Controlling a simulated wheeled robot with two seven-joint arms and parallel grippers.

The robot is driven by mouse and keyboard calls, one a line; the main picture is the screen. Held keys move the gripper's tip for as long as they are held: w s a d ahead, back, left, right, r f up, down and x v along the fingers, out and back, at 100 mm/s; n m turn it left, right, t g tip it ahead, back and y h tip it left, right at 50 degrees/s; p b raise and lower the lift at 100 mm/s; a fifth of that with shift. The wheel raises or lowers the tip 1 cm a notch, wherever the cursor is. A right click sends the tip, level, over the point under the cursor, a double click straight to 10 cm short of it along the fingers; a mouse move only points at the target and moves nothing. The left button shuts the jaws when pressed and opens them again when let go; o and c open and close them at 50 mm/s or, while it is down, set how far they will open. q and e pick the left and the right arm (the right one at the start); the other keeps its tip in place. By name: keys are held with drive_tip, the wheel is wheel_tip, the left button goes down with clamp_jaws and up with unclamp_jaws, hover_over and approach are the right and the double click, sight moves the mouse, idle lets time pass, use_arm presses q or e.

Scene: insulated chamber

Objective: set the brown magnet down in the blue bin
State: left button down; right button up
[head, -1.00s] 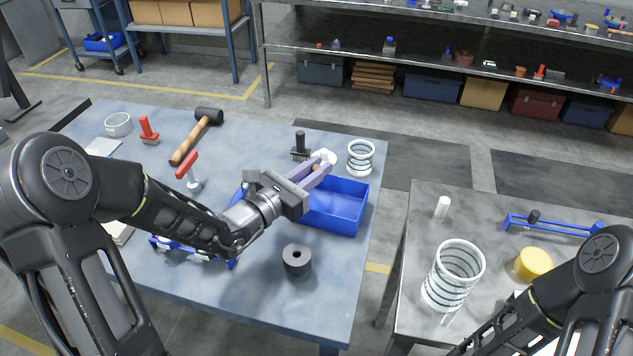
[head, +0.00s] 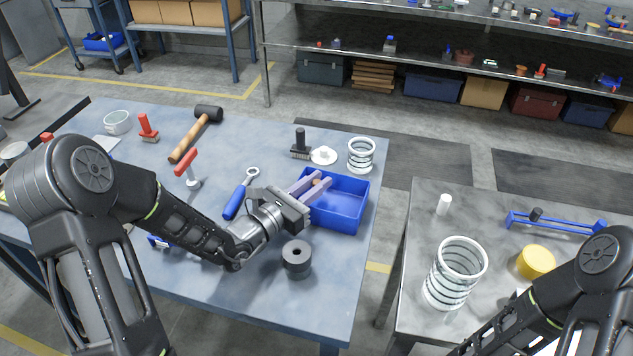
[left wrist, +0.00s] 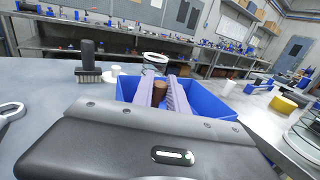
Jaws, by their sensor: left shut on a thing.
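The blue bin (head: 345,213) sits near the right edge of the blue-grey table, and it also shows in the left wrist view (left wrist: 208,102). My left gripper (head: 317,183) reaches in from the left, with its fingers at the left part of the bin's opening. The brown magnet (left wrist: 159,93) is a small brown cylinder held between the fingers near their tips. It shows as a small brown spot in the head view (head: 316,182). Whether it touches the bin floor cannot be told. My right arm shows at the lower right, but its gripper is out of view.
A dark ring-shaped weight (head: 297,260) stands in front of the bin. Behind the bin are a black brush (head: 300,146), a white round piece (head: 323,155) and a coiled spring (head: 361,156). A blue-handled wrench (head: 240,194) lies beside my left gripper.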

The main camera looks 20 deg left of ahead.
use_arm(q)
drive_tip(key=c, duration=1.3)
unclamp_jaws()
drive_tip(key=shift+f, duration=0.1)
drive_tip(key=shift+r+p, duration=0.55)
drive_tip(key=b+v, duration=0.1)
drive_tip(key=v, duration=0.8)
drive_tip(key=shift+s+a, duration=0.2)
drive_tip(key=shift+s, duration=0.1)
drive_tip(key=shift+s+a+r+p, duration=0.2)
drive_tip(key=shift+s+r+p, duration=0.25)
drive_tip(key=shift+p, duration=0.35)
drive_tip(key=shift+s+a+f+p, duration=0.2)
drive_tip(key=shift+s+a+p, duration=0.05)
drive_tip(key=shift+s+p, duration=0.25)
drive_tip(key=shift+s+f, duration=0.1)
drive_tip(key=shift+f, duration=0.05)
